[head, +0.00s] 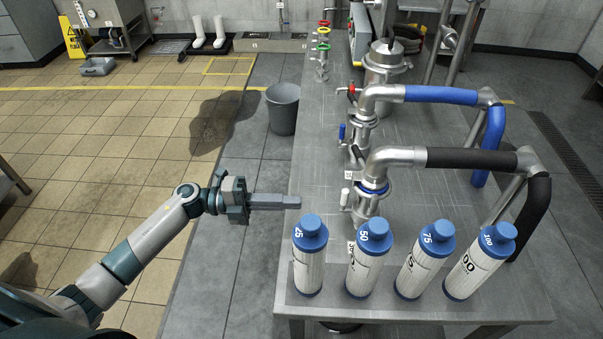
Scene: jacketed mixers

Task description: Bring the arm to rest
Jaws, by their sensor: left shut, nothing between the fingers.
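My left arm comes in from the lower left in the head view. Its gripper (296,201) is shut and empty, pointing right. In the picture the fingertips overlap the left edge of the metal table (286,232); whether they are over the table or short of it I cannot tell. Several white bottles with blue caps, marked 25 (308,270), 50 (364,272), 75 (421,268) and 100 (474,274), stand in a row at the table's near end, apart from the gripper. My right gripper is not in view.
Steel pipework with a black-sleeved pipe (470,159) and a blue-sleeved pipe (440,95) stands on the table behind the bottles. A grey bin (283,110) stands on the floor left of the table. The tiled floor (130,165) around my left arm is mostly clear.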

